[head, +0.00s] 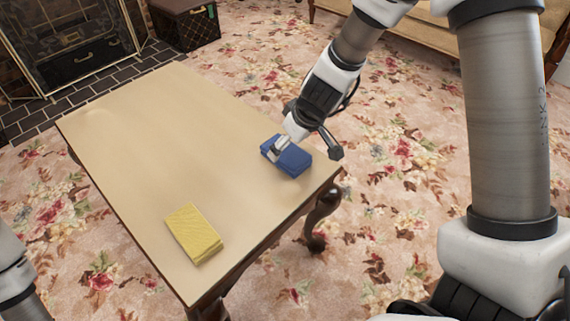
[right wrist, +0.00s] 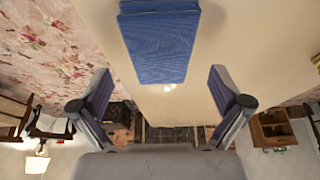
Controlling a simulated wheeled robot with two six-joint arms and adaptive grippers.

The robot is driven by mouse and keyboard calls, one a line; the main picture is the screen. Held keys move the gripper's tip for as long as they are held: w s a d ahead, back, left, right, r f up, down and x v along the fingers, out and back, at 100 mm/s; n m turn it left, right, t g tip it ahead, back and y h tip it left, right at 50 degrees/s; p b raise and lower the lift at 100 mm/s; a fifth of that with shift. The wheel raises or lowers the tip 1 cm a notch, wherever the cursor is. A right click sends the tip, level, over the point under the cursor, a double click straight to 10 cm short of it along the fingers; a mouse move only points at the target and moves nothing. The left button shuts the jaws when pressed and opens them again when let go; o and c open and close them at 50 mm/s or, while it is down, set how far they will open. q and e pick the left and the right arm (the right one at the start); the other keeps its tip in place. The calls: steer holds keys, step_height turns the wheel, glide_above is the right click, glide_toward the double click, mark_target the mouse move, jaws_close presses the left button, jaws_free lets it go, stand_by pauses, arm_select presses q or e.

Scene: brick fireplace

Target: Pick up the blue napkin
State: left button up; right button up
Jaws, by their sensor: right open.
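The blue napkin (head: 291,160) is a folded stack lying on the wooden table (head: 150,130) near its right corner. In the right wrist view the napkin (right wrist: 160,48) is at the top centre, beyond the fingertips. My right gripper (head: 309,149) is open at the napkin, with one finger overlapping it in the head view and the other finger off its right side. Whether a finger touches the napkin I cannot tell. My left gripper is out of view; only part of my left arm shows.
A yellow folded napkin (head: 194,233) lies on the table's near edge. The rest of the tabletop is bare. A fireplace screen (head: 80,45) and a dark chest (head: 185,25) stand behind. A sofa (head: 425,28) is at the upper right, with flowered carpet around the table.

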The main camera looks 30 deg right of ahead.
mark_target(285, 150)
steer(key=b+x, duration=0.1)
steer(key=x, duration=0.1)
steer(key=b+x, duration=0.1)
steer(key=shift+s+f, duration=0.1)
steer(key=shift+f, duration=0.3)
steer(key=shift+a+f, duration=0.1)
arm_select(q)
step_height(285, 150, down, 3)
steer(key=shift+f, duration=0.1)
arm_select(e)
steer(key=c, duration=1.2)
steer(key=shift+r, duration=0.25)
